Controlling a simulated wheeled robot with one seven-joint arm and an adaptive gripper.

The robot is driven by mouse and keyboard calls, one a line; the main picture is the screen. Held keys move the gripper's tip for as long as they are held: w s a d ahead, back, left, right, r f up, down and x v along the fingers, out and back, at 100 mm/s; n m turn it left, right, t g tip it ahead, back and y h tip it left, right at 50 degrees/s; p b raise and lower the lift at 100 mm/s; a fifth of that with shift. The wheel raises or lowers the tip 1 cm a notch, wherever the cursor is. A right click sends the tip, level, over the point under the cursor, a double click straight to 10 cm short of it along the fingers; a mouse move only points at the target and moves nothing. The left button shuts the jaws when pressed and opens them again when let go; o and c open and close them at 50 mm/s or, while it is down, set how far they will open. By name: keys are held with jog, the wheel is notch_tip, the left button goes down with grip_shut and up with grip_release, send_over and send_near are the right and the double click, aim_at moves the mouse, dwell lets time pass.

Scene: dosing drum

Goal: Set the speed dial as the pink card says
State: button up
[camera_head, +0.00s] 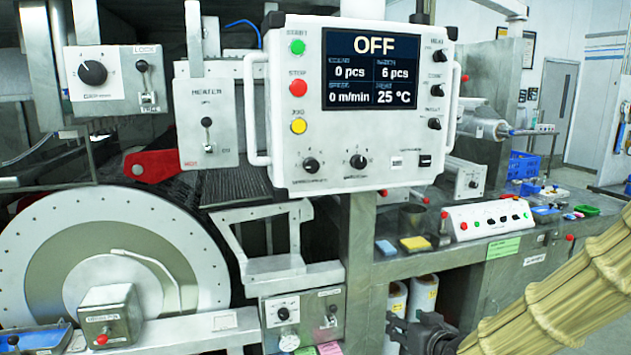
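A white control panel (290,120) hangs in the upper middle, with a screen (370,68) reading OFF, 0 m/min and 25 °C. Two black dials, a left one (310,165) and a right one (358,161), sit along its lower edge; their labels are too blurred to tell which is the speed dial. A pink card (330,348) shows at the bottom edge, partly cut off, and its writing cannot be read. My dark gripper (398,328) is low in the middle, below the panel and apart from it. Its fingers are too unclear to tell open from shut.
Green, red and yellow buttons (298,88) line the panel's left side. A small dial box (283,312) and white bracket (270,262) stand below it. A large drum disc (100,255) fills the lower left. A bench (420,265) with a button box (487,220) runs right.

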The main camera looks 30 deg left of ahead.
jog(key=a+r+n+t+y, duration=0.15)
jog(key=a+r, duration=0.55)
jog(key=r, duration=0.7)
jog(key=n+y+p, duration=0.1)
jog(key=n+y, duration=0.3)
send_near(313, 167)
jog(key=p+x, duration=0.3)
jog(key=x, duration=0.5)
jog(key=shift+w+a, duration=0.25)
jog(key=shift+a, duration=0.05)
jog(key=c, duration=1)
